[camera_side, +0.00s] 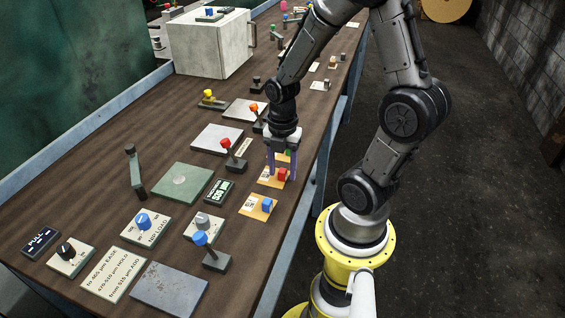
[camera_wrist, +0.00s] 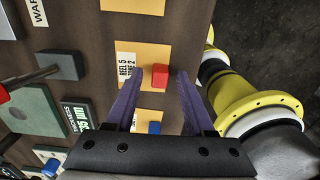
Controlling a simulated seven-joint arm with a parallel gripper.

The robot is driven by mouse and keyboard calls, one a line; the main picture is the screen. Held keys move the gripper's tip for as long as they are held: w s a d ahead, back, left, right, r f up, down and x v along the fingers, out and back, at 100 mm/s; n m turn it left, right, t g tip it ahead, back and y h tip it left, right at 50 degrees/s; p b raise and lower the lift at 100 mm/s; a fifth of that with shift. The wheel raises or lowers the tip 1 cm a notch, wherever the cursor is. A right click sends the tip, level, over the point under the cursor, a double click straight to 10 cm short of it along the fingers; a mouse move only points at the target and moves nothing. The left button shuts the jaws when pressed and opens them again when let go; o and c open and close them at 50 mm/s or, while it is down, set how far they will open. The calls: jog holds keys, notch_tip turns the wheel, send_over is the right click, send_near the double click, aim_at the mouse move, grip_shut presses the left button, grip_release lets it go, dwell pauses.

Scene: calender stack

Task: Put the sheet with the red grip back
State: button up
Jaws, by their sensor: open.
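The red grip (camera_side: 282,174) is a small block on an orange sheet (camera_side: 268,181) near the table's right edge. In the wrist view the red grip (camera_wrist: 160,76) sits on the sheet's right part, beside a white label reading roughly "REEL 5". My gripper (camera_side: 281,174) points down over it, its purple fingers open, one on each side. In the wrist view the red grip lies between the fingertips (camera_wrist: 165,72), closer to the left one. I cannot tell whether either finger touches it. Fingers hide part of the sheet.
A similar orange sheet with a blue grip (camera_side: 267,205) lies nearer the camera, and one with a green grip (camera_side: 288,153) lies beyond. A red-knobbed lever (camera_side: 226,143) stands to the left. Plates, a display (camera_side: 219,191) and a blue-knobbed lever (camera_side: 200,239) occupy the table.

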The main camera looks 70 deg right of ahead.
aim_at(282, 170)
notch_tip(282, 170, up, 12)
jog(key=s+a+r+m+t, duration=0.2)
jog(key=a+m, duration=0.3)
jog(key=m, duration=0.4)
jog(key=s+a+r+m+t, duration=0.2)
jog(key=a+r+m+t, duration=0.1)
jog(key=m, duration=0.6)
jog(key=a+r, duration=0.1)
jog(key=a, duration=0.1)
jog(key=shift+a+t, duration=0.3)
jog(key=shift+a, duration=0.1)
